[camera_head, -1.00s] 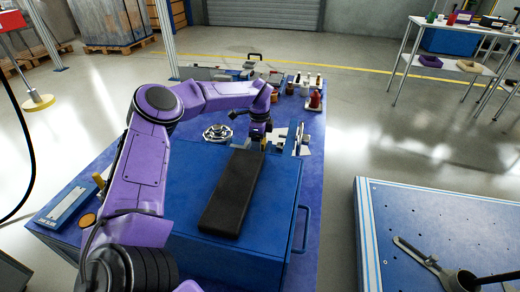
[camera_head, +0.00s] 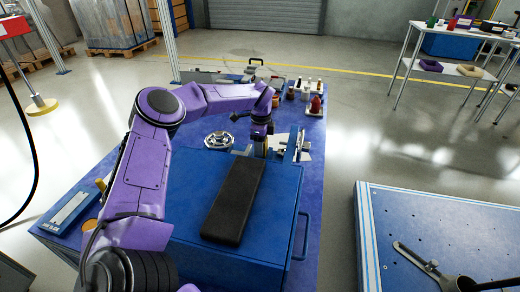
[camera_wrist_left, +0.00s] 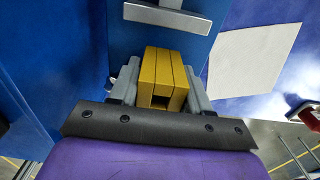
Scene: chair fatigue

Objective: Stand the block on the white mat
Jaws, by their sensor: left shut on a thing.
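My left gripper (camera_wrist_left: 160,90) is shut on the yellow block (camera_wrist_left: 164,72) in the left wrist view, with a grey finger on either side. The block has grooves and a dark opening in its near end. The white mat (camera_wrist_left: 252,58) lies to the right of the block in that view, apart from it. In the head view my left gripper (camera_head: 261,144) is just left of the white mat (camera_head: 305,155), behind the large blue box. The block is small and partly hidden there, and its height above the table is unclear. My right gripper is out of view.
The blue box (camera_head: 176,215) with a long black pad (camera_head: 233,200) stands in front. A blue upright piece (camera_head: 298,146) is close to the mat.

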